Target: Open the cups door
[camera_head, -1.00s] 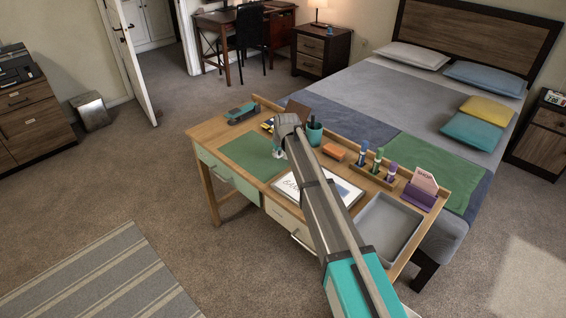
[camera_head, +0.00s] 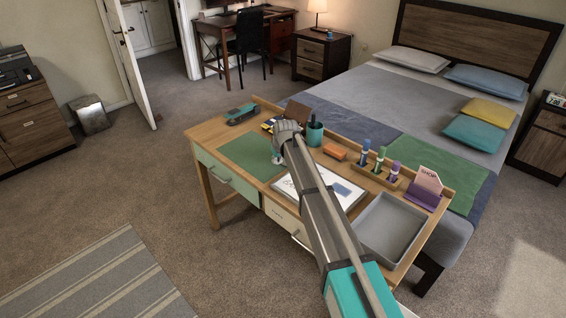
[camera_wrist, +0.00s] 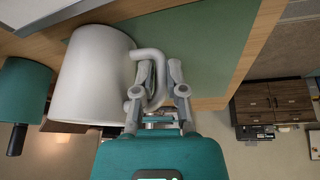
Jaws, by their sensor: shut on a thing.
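My gripper (camera_wrist: 158,85) is shut on the curved handle of a white mug (camera_wrist: 92,75) in the wrist view. The mug's body is beside the fingers, left of them in the picture, over the desk beside the green mat (camera_wrist: 215,45). I cannot tell whether it touches the desk. In the head view my arm's end hides most of the gripper and mug above the desk (camera_head: 205,132). No door marked for cups can be made out. The desk has a pale green drawer front (camera_head: 226,175) and a cream one (camera_head: 281,215), both apparently shut.
A teal pen cup (camera_head: 315,132), an orange block (camera_head: 335,152), a holder with several markers (camera_head: 378,170), a grey tray (camera_head: 390,228) and a purple card stand (camera_head: 424,197) are on the desk. The bed (camera_head: 400,100) stands behind.

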